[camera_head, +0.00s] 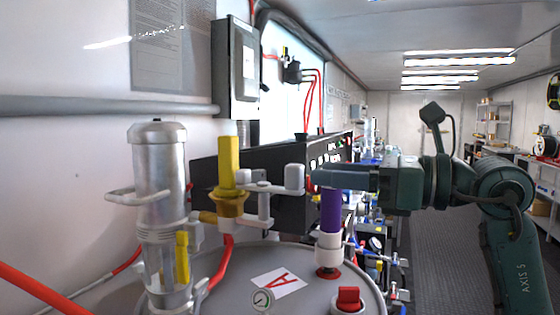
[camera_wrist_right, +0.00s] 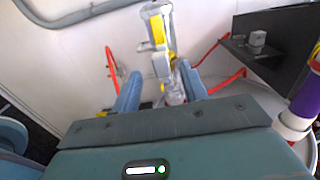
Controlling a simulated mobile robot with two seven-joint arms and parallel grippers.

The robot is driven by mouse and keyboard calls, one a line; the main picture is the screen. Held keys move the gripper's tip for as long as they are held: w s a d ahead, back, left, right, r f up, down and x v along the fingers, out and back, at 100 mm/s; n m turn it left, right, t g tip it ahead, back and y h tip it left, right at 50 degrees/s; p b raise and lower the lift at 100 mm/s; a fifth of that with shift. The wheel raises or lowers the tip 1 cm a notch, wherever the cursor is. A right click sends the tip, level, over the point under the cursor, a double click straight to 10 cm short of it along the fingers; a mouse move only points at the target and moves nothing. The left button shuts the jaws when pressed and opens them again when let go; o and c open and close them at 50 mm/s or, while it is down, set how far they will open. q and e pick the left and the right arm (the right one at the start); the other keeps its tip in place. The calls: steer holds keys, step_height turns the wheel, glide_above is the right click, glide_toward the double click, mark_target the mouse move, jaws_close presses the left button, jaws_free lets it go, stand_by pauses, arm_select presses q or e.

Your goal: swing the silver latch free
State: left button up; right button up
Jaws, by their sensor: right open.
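The silver latch (camera_head: 268,188) is a light grey arm with a rounded block at its right end. It reaches right from beside a yellow post (camera_head: 228,175) with a brass-coloured base, above the grey drum lid. My right gripper (camera_head: 316,179) comes in from the right, with its fingers just beside the latch's end block. My left gripper is not in view.
A clear-and-silver cylinder (camera_head: 160,180) stands left of the yellow post. A purple-and-white upright pipe (camera_head: 331,212) stands just below my right gripper. A red valve knob (camera_head: 348,297) and a gauge (camera_head: 262,299) sit on the drum lid (camera_head: 225,290). A black panel box (camera_head: 280,165) is behind.

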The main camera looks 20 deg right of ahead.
mark_target(287, 170)
steer(key=p+x, duration=0.2)
steer(key=x, duration=0.6)
steer(key=shift+w, duration=0.1)
jaws_close()
